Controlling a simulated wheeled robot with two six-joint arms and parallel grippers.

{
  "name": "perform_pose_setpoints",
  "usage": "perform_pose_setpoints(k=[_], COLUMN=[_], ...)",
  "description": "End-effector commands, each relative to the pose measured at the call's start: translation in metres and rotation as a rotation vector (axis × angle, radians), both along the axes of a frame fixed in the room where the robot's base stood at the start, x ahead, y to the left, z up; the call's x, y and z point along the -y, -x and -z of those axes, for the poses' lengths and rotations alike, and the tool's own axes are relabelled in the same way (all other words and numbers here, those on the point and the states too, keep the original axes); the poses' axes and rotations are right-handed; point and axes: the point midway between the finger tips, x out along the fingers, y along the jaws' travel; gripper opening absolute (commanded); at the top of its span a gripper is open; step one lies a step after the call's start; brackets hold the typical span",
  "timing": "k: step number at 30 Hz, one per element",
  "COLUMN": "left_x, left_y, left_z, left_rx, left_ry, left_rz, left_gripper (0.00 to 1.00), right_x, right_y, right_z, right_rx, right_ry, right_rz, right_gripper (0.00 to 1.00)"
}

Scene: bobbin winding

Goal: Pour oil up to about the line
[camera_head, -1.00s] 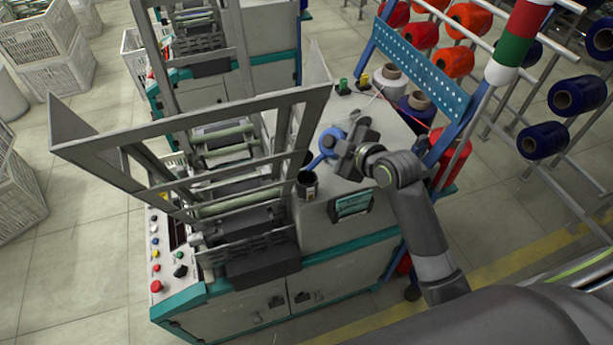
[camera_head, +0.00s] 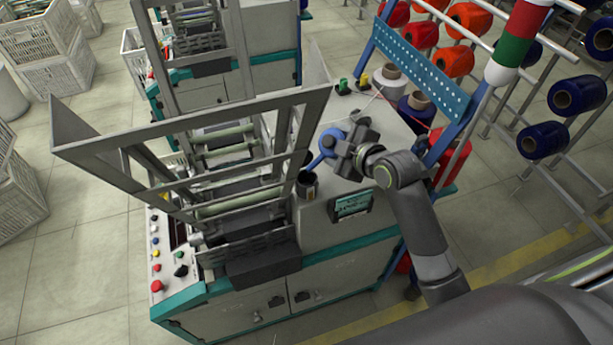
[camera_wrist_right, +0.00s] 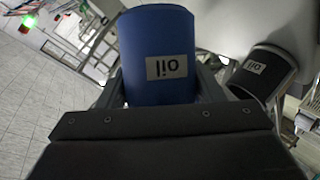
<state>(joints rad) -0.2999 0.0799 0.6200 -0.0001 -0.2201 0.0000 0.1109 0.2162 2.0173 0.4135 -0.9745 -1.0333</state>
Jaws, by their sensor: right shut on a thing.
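My right gripper (camera_head: 347,154) is shut on a blue oil can (camera_head: 329,140) above the machine top. The can also shows in the right wrist view (camera_wrist_right: 158,55), with a label reading "oil" between the fingers. In the head view its spout points down and left, towards a dark cup (camera_head: 307,185) on the machine's top edge. The cup shows in the right wrist view (camera_wrist_right: 263,74) too, with its own "oil" label. I cannot see a line, the oil level or a stream. My left gripper is not in view.
A grey metal frame (camera_head: 200,122) rises just left of the cup. Thread cones (camera_head: 390,80) stand behind the can on the machine top. A blue perforated bar (camera_head: 420,62) and a spool rack are at the right.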

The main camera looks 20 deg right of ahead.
Motion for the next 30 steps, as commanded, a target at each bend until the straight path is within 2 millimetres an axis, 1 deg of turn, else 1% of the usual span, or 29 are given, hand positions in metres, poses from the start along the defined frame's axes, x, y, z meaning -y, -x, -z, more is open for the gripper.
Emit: perform_pose_setpoints(k=[8,10,15,18,26,30], left_x=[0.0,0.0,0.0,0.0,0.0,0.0], left_y=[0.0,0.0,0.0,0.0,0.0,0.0], left_z=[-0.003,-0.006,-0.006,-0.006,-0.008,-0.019], left_rx=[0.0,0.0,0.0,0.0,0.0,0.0], left_ry=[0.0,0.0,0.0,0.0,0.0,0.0], left_rz=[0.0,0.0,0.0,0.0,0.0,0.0], left_gripper=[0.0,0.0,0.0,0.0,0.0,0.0], right_x=[0.001,0.002,0.004,0.004,0.004,0.003], right_y=[0.0,-0.001,-0.002,-0.002,-0.002,-0.001], right_z=[0.001,0.004,0.015,0.017,0.016,0.011], right_rx=[-0.011,-0.035,-0.089,-0.101,-0.105,-0.16], right_ry=[-0.023,-0.073,-0.194,-0.222,-0.233,-0.346], right_rz=[-0.001,0.001,0.0,0.0,0.0,0.0], right_gripper=[0.35,0.35,0.35,0.35,0.35,0.35])
